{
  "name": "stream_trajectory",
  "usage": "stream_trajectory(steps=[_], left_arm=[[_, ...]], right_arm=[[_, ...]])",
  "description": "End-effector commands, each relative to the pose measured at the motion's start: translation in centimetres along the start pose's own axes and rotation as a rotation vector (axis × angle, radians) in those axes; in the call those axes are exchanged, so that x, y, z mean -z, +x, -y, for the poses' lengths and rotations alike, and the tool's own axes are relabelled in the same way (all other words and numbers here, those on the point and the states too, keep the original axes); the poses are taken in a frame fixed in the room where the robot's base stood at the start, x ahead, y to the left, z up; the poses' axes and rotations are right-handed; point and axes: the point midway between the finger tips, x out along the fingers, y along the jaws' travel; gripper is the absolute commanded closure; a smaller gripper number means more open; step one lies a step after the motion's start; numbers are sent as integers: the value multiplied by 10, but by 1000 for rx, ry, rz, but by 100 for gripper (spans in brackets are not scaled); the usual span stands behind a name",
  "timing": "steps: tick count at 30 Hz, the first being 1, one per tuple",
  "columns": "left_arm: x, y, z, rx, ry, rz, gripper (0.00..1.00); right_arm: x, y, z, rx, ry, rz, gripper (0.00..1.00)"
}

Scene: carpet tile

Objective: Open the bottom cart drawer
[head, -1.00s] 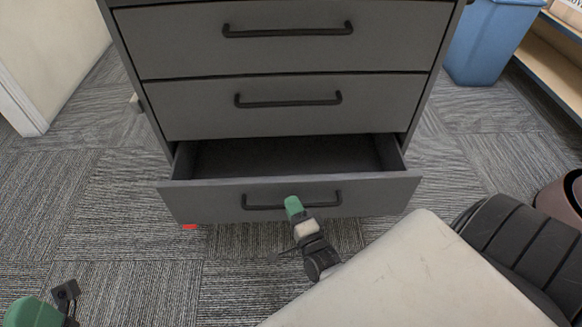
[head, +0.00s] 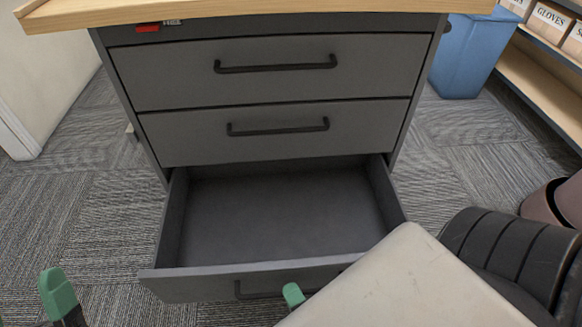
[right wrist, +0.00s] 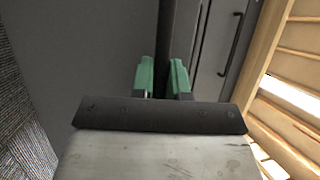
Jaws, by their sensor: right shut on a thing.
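The grey cart's bottom drawer (head: 280,215) is pulled far out in the head view, and its inside is empty. Its black bar handle (head: 258,291) is on the low front panel, partly hidden by my right arm. My right gripper (head: 293,296) is at this handle, with a green fingertip showing. In the right wrist view its two green fingers (right wrist: 163,78) are closed around the dark handle bar (right wrist: 164,50). My left gripper (head: 60,295) shows only a green fingertip at the lower left, away from the drawer; its jaw state is hidden.
Two upper drawers (head: 275,75) are shut below a wooden top (head: 250,10). A blue bin (head: 460,55) and a shelf with boxes (head: 548,22) stand at the right. A reddish-brown round container (head: 545,203) is at the right edge. Carpet is clear at the left.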

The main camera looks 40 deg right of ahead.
Motion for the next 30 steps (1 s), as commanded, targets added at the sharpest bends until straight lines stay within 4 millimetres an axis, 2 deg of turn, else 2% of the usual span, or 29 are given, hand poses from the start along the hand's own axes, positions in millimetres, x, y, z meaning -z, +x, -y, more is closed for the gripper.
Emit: stream_trajectory(steps=[9,10,14,15,24,26,30], left_arm=[[0,0,0,0,1,3,21],[0,0,0,0,1,2,21],[0,0,0,0,1,2,21],[0,0,0,0,1,2,21],[0,0,0,0,1,2,21],[0,1,0,0,1,10,21],[-9,0,1,3,2,79,21]], right_arm=[[0,-1,-1,-2,-1,1,100],[0,-1,-1,-2,-1,2,82],[0,-1,0,-2,0,1,62],[0,-1,0,-2,0,1,61],[0,-3,0,-2,0,1,61],[0,-9,0,-4,-1,2,61],[0,-32,0,-6,-1,2,61]])
